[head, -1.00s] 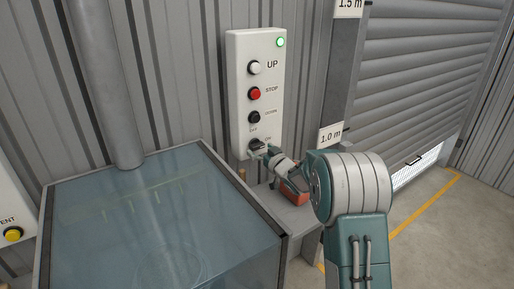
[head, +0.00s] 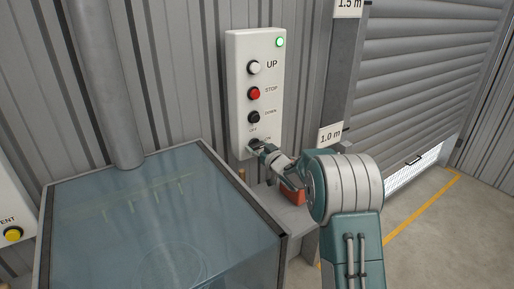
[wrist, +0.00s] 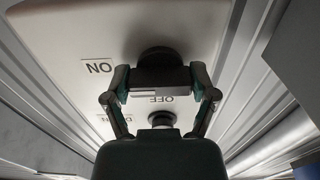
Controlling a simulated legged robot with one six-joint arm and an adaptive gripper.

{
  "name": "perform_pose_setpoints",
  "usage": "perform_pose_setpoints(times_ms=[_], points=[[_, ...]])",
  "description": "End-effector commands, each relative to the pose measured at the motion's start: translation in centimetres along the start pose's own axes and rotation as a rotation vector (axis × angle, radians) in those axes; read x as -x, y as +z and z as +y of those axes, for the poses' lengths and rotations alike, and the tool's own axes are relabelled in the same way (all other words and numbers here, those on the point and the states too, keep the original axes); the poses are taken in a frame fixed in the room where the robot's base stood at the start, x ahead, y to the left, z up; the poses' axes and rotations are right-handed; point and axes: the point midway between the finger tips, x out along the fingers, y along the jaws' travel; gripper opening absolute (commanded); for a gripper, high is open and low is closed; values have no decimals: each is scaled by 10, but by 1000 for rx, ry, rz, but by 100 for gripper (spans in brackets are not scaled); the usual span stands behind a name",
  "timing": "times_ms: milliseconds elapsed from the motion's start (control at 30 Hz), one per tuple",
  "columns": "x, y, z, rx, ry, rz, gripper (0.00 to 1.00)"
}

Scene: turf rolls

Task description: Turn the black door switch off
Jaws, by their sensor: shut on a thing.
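The white control panel (head: 240,90) on the wall carries a white UP button (head: 254,68), a red STOP button (head: 254,94) and a black DOWN button (head: 254,118). The black door switch (wrist: 160,58) is at its bottom end, with ON and OFF labels beside it. My gripper (head: 257,147) is at the switch. In the wrist view my gripper (wrist: 161,80) is shut on the switch's bar-like handle, a finger on each side. The handle lies across the picture between the fingertips. In the head view the fingers largely hide the switch. A green lamp (head: 280,42) glows on the panel.
A glass-topped bin or tank (head: 150,220) stands at the lower left, close to my arm. An orange-red object (head: 291,196) lies on a grey ledge below my gripper. The roller door (head: 425,70) at the right shows a bright strip at its lower edge.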

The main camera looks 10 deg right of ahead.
Motion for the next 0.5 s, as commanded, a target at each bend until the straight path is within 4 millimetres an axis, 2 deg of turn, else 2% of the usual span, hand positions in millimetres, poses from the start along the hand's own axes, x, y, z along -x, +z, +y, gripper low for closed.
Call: perform_pose_setpoints(times_ms=[267,500], points=[[0,0,0,126,1,1,26],[-1,0,0,334,0,1,26]])
